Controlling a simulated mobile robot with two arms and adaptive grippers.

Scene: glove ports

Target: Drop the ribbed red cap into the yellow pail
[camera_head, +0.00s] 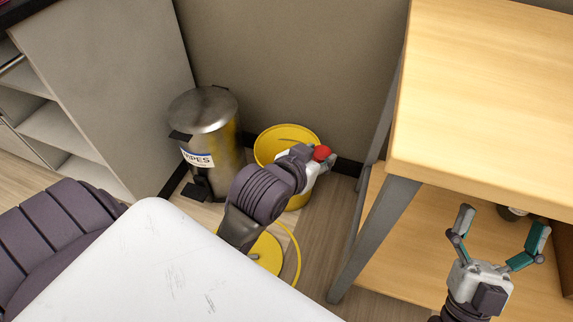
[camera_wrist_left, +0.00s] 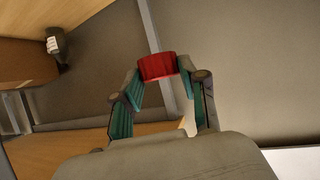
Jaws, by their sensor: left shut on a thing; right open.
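The ribbed red cap (camera_head: 322,153) is held between the fingertips of my left gripper (camera_head: 318,160). In the left wrist view the cap (camera_wrist_left: 157,67) sits between the two fingers of the same gripper (camera_wrist_left: 160,77). The yellow pail (camera_head: 266,147) stands on the floor by the wall. In the head view my left gripper and the cap overlap the pail's right rim; I cannot tell how high above it they are. My left arm hides part of the pail. My right gripper (camera_head: 499,240) is open and empty, in front of the wooden table's lower shelf.
A metal pedal bin (camera_head: 208,112) labelled "WIPES" stands left of the pail. A wooden table (camera_head: 485,85) with grey legs is on the right. A yellow disc (camera_head: 264,254) lies on the floor in front. A grey shelf unit (camera_head: 110,75) is at left.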

